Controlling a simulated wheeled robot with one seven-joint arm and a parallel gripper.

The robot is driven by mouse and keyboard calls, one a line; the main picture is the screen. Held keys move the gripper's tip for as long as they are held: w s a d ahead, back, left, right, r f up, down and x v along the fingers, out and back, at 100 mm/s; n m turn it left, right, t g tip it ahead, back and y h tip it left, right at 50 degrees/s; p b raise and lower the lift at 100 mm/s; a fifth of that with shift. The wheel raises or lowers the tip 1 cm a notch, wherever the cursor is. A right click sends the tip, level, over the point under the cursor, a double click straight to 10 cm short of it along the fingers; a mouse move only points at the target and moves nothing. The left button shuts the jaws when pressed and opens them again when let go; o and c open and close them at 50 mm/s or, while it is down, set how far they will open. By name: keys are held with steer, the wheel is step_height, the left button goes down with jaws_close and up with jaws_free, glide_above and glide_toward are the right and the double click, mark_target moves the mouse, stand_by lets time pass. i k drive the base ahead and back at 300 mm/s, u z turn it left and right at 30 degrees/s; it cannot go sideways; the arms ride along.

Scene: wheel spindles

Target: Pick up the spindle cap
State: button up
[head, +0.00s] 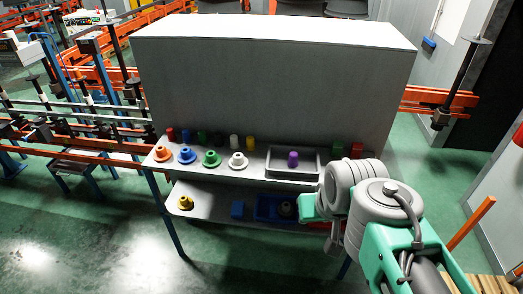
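Several flanged, hat-shaped pieces stand on the upper shelf (255,181) of a rack: orange (162,154), blue (187,156), green (211,159) and white (237,161). A yellow one (186,203) stands on the lower shelf. A purple piece (293,158) stands upright in a grey tray (271,176). A dark round piece (287,208) sits in a blue bin (263,211) below. I cannot tell which piece is the spindle cap. My arm is at the right, in front of the shelves' right end. My gripper (334,241) is mostly hidden by the arm; its fingers are unclear.
A tall grey panel (275,85) rises behind. A blue block (238,209) is on the lower shelf. Green floor is open at left front.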

mark_target(219, 142)
steer(key=i, duration=0.75)
steer(key=u, duration=0.6)
steer(key=i, duration=0.85)
steer(key=u, duration=1.4)
steer(key=i, duration=0.65)
steer(key=u, duration=0.75)
